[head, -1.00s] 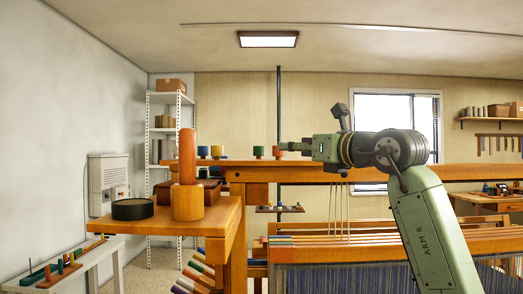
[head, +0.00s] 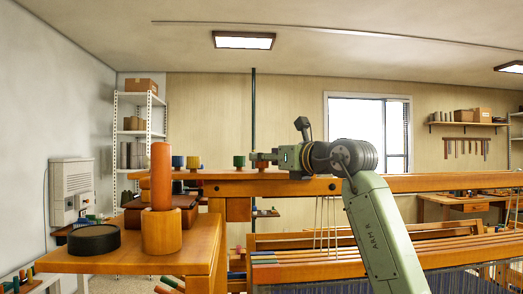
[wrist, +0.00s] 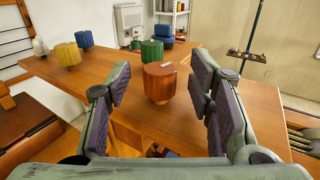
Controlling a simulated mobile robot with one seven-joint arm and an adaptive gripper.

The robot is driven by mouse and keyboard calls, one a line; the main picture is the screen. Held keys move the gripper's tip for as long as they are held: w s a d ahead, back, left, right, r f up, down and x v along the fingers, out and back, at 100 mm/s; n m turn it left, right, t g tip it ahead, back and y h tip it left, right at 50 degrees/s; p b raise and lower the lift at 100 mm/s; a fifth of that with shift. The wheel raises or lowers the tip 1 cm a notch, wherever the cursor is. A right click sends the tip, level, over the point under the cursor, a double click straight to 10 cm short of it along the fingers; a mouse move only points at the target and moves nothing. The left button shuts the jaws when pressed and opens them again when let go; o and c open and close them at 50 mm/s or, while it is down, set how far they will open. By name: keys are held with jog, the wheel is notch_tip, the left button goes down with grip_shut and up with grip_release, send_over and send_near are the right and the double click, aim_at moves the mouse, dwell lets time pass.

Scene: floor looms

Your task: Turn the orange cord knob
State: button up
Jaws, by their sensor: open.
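The orange cord knob (wrist: 160,84), a ribbed reddish-orange cylinder with a small mark on its flat top, stands upright on a wooden beam. In the wrist view it appears between the two pads of my open gripper (wrist: 160,76), with a visible gap on each side. Nothing is held. In the head view my gripper (head: 260,157) is at the beam top, just right of the green knob (head: 239,161); it largely hides the orange knob there. The green knob (wrist: 151,51) and a blue knob (wrist: 166,36) are behind the orange one in the wrist view.
A yellow knob (wrist: 67,53) and another blue knob (wrist: 84,39) stand at the left in the wrist view. In the head view, an orange spool (head: 161,175) on a wooden block and a black round tin (head: 94,240) occupy the near-left ledge.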

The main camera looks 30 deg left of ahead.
jog(key=shift+p+x, duration=0.35)
jog(key=shift+x, duration=1.1)
jog(key=shift+c, duration=0.3)
jog(key=c, duration=1.1)
